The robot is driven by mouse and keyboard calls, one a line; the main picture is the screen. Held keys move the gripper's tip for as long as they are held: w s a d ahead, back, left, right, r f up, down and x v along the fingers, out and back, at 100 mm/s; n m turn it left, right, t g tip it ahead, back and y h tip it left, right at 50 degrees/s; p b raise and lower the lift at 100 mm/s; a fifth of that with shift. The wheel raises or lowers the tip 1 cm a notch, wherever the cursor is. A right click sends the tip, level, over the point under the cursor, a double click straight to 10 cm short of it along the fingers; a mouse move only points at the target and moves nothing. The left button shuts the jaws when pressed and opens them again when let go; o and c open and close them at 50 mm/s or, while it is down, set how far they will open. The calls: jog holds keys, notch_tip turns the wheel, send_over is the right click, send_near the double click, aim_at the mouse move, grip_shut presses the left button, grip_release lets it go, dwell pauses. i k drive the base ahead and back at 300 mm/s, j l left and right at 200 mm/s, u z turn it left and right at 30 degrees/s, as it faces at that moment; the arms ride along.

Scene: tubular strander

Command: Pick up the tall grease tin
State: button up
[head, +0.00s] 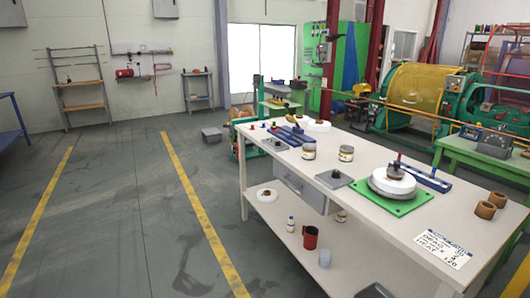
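Two small tins with pale labels stand upright on the white workbench (345,185). One tin (309,151) is left of the middle. The other tin (346,154), with a yellowish label, is just right of it, with a gap between them. They look close in height; I cannot tell for sure which is the tall grease tin. My gripper is not recognisable in view; only a dark rounded piece shows at the bottom edge, and nothing there touches the tins.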

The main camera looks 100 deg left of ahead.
aim_at(309, 151)
jog(key=u, duration=3.1)
jog(key=i+j+z, duration=0.3)
jog(key=i+j, duration=0.55)
jog(key=i, duration=0.3)
jog(key=i+j+z, duration=0.35)
jog(key=i+j, duration=0.65)
jog(key=j, duration=0.15)
